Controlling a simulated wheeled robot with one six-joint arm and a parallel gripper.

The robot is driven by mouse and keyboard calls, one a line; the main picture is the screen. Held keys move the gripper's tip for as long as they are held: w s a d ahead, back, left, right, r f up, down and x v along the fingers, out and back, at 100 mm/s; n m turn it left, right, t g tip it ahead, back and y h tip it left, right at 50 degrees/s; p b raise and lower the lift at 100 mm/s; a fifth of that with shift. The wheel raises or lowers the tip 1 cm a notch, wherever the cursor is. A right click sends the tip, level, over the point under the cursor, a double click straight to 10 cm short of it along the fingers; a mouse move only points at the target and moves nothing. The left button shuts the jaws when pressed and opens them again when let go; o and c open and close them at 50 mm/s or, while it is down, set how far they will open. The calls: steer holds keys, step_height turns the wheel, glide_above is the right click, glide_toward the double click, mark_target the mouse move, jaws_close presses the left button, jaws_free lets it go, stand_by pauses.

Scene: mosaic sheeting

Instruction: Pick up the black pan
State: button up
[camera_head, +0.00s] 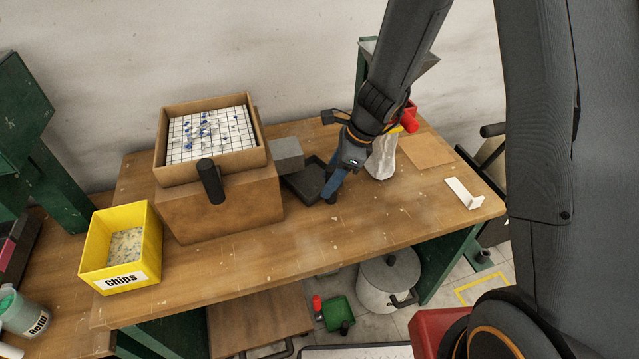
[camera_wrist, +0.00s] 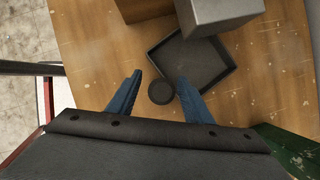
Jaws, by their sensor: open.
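The black pan (camera_head: 302,184) is a shallow, square, dark tray on the wooden table, right of the large wooden box. In the wrist view the pan (camera_wrist: 195,62) lies just beyond my fingertips, with a round dark knob (camera_wrist: 160,93) at its near corner that looks like its handle. My gripper (camera_head: 333,190) is open and points down at the pan's right side. In the wrist view the blue fingers of my gripper (camera_wrist: 160,77) stand either side of the knob, the right finger overlapping the pan's near edge. Whether they touch it I cannot tell.
A grey block (camera_head: 287,154) stands close behind the pan, against the wooden box (camera_head: 235,210) carrying a tile tray (camera_head: 160,152). A clear bag-like container (camera_head: 383,160) stands right of my gripper. A yellow chips bin (camera_head: 152,245) is at left. The table front is clear.

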jaws_close()
steer(key=shift+r, duration=0.15)
